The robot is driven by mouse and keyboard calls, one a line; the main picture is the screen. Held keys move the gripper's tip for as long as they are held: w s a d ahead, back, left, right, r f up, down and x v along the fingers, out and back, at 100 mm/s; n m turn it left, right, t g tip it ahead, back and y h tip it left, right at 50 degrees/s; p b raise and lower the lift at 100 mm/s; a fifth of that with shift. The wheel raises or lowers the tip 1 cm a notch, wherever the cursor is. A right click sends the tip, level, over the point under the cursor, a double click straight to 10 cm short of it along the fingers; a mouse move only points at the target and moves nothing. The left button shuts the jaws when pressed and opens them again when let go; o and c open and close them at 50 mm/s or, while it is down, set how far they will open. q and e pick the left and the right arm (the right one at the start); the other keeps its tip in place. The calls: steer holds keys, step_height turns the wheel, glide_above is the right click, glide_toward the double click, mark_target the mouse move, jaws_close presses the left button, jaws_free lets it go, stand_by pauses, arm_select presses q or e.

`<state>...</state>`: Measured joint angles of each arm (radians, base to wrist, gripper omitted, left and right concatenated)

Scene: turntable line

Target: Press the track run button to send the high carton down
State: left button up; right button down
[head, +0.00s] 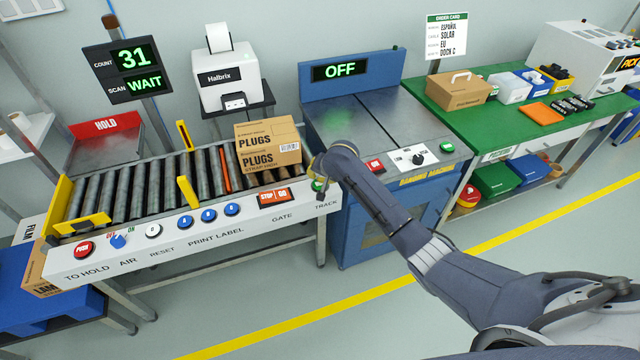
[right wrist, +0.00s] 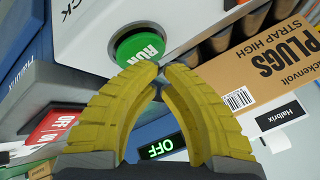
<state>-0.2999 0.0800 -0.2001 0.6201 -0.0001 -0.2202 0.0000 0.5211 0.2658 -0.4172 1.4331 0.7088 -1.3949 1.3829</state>
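The carton (head: 268,146), marked PLUGS and STRAP HIGH, sits on the rollers at the right end of the conveyor. It also shows in the right wrist view (right wrist: 265,72). The green round RUN button (right wrist: 140,46) is on the white panel, in front of my fingertips; in the head view the TRACK label (head: 326,205) is below that spot. My right gripper (head: 318,180) is over the panel's right end. In the wrist view its yellow fingertips (right wrist: 159,74) come together with nothing between them. I cannot tell whether they touch the button. My left gripper is out of view.
The STOP/GO gate switch (head: 274,197) and several blue buttons line the panel (head: 180,243). The banding machine (head: 375,125), its display reading OFF, stands close to the right. The count display (head: 128,70) reads 31 and WAIT. A green packing table (head: 500,115) stands further right.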

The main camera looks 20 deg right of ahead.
steer(key=shift+f, duration=0.45)
stand_by(0.5)
steer(key=shift+r, duration=0.95)
steer(key=shift+r, duration=2.5)
